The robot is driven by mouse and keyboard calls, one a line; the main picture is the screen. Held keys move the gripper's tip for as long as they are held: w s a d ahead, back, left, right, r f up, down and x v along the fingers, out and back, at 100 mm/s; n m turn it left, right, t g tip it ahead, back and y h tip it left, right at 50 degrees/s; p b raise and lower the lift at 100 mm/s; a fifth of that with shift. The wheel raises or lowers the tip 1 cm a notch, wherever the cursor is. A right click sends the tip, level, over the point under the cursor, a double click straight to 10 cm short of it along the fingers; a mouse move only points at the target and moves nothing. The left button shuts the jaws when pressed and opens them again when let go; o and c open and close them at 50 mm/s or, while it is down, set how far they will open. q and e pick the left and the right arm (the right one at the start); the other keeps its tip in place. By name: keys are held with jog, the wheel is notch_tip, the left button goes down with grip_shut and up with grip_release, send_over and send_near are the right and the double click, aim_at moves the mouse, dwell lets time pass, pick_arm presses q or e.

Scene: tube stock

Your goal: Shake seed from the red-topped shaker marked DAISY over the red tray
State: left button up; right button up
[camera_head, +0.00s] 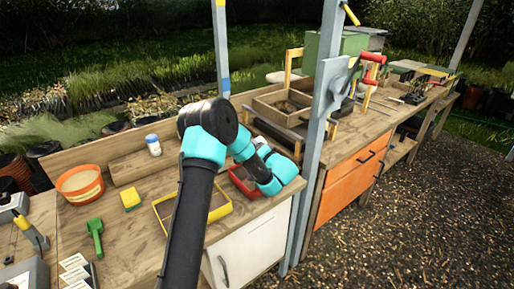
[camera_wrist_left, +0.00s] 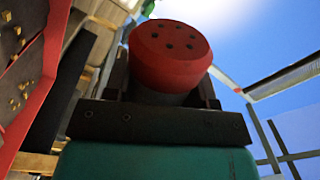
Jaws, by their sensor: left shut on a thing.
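The red-topped shaker (camera_wrist_left: 170,52) is clamped between the dark jaws of my left gripper (camera_wrist_left: 162,84) in the left wrist view. Its red cap, with several holes, faces the wrist camera. The DAISY label cannot be seen. The red tray (camera_head: 235,181) lies on the bench in the head view, partly hidden by my arm. Part of a red tray wall (camera_wrist_left: 42,85) shows at the left of the left wrist view, with yellowish bits inside. In the head view my left wrist is beside and over the tray; the jaws and shaker are hidden there. My right gripper is not in view.
A yellow tray (camera_head: 222,211) lies close to the red one. A blue-topped shaker (camera_head: 153,145), a yellow block (camera_head: 130,199), an orange pot (camera_head: 80,184) and a green scoop (camera_head: 95,236) stand or lie to the left. A grey post (camera_head: 316,150) rises at the bench's right end.

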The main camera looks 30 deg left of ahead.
pick_arm(q)
jog(key=shift+s+a, duration=0.2)
jog(key=shift+s, duration=0.45)
notch_tip(320, 180, down, 3)
jog(key=shift+d+f, duration=0.1)
jog(key=shift+s+f, duration=0.1)
jog(key=shift+f, duration=0.05)
jog(key=shift+r, duration=1.65)
jog(key=shift+f, duration=1.5)
